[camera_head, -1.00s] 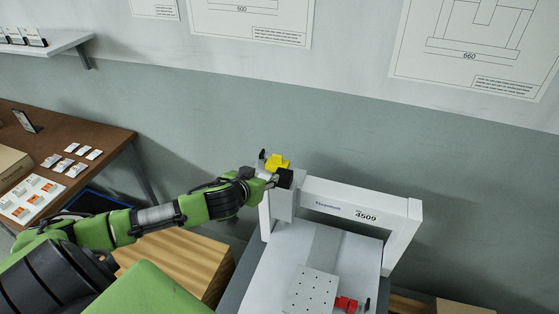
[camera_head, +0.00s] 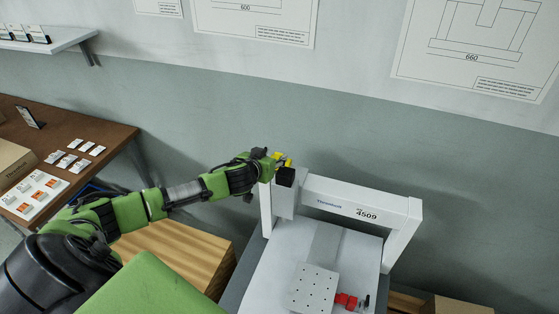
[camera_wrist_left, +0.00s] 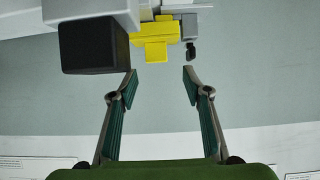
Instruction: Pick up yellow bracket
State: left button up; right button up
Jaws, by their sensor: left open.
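The yellow bracket (camera_head: 284,161) sits at the upper left of the white gantry, partly hidden by my left gripper in the head view. In the left wrist view the yellow bracket (camera_wrist_left: 155,40) lies just beyond the fingertips, roughly between their lines, with a black block (camera_wrist_left: 93,46) on its left and a small dark part (camera_wrist_left: 191,51) on its right. My left gripper (camera_wrist_left: 159,78) is open and empty, its two fingers apart short of the bracket. In the head view the left gripper (camera_head: 277,160) is at the gantry's left top. My right gripper is not in view.
The white gantry (camera_head: 352,206) stands over a bed with a perforated plate (camera_head: 314,286) and a red part (camera_head: 346,301). A brown table (camera_head: 105,128) with cards is at left. Wooden slats (camera_head: 185,255) lie below my arm. The wall is behind.

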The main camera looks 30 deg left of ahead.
aim_at(279, 155)
pick_arm(q)
jog(key=shift+d+p+x, duration=0.15)
jog(key=shift+p+x, duration=0.25)
jog(key=shift+x, duration=0.95)
jog(key=shift+d+p+x, duration=0.2)
jog(key=shift+p+x, duration=0.2)
jog(key=shift+x, duration=1)
jog(key=shift+s+f, duration=0.1)
jog(key=shift+f, duration=0.05)
jog(key=shift+c, duration=0.3)
jog(key=c, duration=1.1)
